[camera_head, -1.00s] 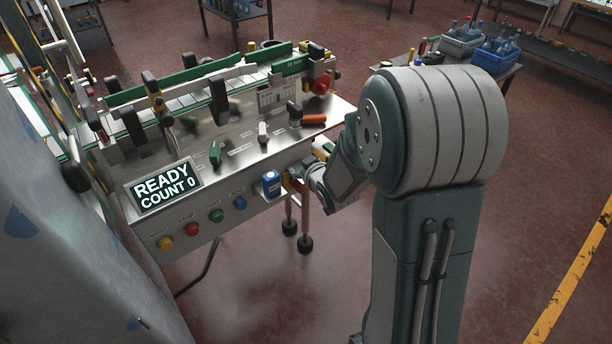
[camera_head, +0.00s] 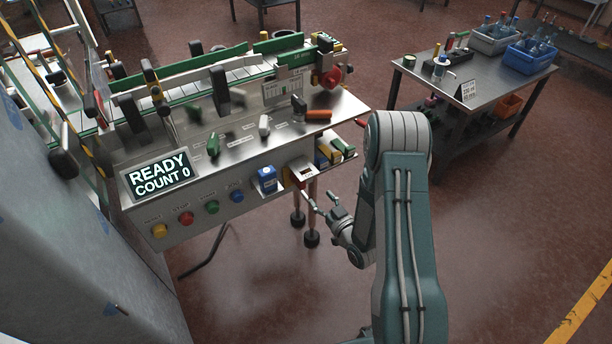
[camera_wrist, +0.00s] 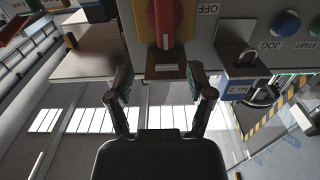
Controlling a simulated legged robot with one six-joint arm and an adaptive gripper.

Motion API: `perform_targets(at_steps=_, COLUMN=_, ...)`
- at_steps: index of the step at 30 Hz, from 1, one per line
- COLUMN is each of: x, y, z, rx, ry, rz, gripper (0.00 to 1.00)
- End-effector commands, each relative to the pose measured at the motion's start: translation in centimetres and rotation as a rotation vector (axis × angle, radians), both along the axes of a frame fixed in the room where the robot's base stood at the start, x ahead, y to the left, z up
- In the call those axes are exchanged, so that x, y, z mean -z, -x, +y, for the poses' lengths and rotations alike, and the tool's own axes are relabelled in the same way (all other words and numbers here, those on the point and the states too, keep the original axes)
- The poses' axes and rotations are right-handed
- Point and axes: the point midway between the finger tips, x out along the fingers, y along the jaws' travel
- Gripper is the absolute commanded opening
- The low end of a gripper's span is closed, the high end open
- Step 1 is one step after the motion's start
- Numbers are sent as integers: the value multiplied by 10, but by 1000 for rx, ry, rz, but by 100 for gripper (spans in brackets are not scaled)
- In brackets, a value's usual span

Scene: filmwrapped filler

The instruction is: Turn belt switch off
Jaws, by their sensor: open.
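In the wrist view a red rotary handle (camera_wrist: 166,22) sits on a yellow plate, with the word OFF on the panel beside it. It lies just beyond my gripper (camera_wrist: 160,78), whose two fingers are spread apart with nothing between them. In the head view my gripper (camera_head: 321,199) is in front of and below the right part of the machine's front panel. A small red and white piece (camera_head: 301,173) shows there; the handle's position is hard to read from this side. A blue padlock-like block (camera_head: 267,179) hangs beside it, also in the wrist view (camera_wrist: 241,84).
The panel carries yellow, red (camera_head: 186,218), green and blue buttons. A display (camera_head: 158,176) reads READY COUNT 0. Small levers and an orange handle (camera_head: 318,115) sit on top. A side table (camera_head: 480,82) with bottle crates stands right. The floor in front is clear.

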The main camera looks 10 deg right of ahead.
Motion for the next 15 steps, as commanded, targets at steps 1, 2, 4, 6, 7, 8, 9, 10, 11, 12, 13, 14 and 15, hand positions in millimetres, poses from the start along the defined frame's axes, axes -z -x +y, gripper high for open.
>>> perform_targets(at_steps=1, x=-1, y=-6, z=4, rx=-4, ry=3, rz=-2, gripper=69)
perform_targets(at_steps=2, x=-1, y=-10, z=6, rx=-4, ry=3, rz=-2, gripper=69)
perform_targets(at_steps=4, x=-1, y=-21, z=11, rx=-5, ry=4, rz=-3, gripper=69)
perform_targets(at_steps=6, x=-1, y=-34, z=13, rx=-5, ry=3, rz=-3, gripper=69)
perform_targets(at_steps=7, x=-1, y=-40, z=15, rx=-5, ry=3, rz=-2, gripper=69)
perform_targets(at_steps=8, x=-1, y=-45, z=16, rx=-5, ry=1, rz=-3, gripper=69)
perform_targets(at_steps=9, x=-1, y=-52, z=18, rx=-4, ry=1, rz=-1, gripper=69)
perform_targets(at_steps=10, x=-1, y=-58, z=19, rx=-4, ry=1, rz=-1, gripper=69)
perform_targets(at_steps=11, x=-1, y=-63, z=21, rx=-4, ry=2, rz=-2, gripper=69)
perform_targets(at_steps=12, x=-1, y=-69, z=22, rx=-4, ry=1, rz=-1, gripper=69)
perform_targets(at_steps=13, x=-1, y=-74, z=24, rx=-3, ry=-1, rz=-2, gripper=69)
perform_targets(at_steps=14, x=-1, y=-78, z=24, rx=-2, ry=-1, rz=-1, gripper=69)
perform_targets(at_steps=15, x=-1, y=-83, z=26, rx=-2, ry=-1, rz=-1, gripper=69)
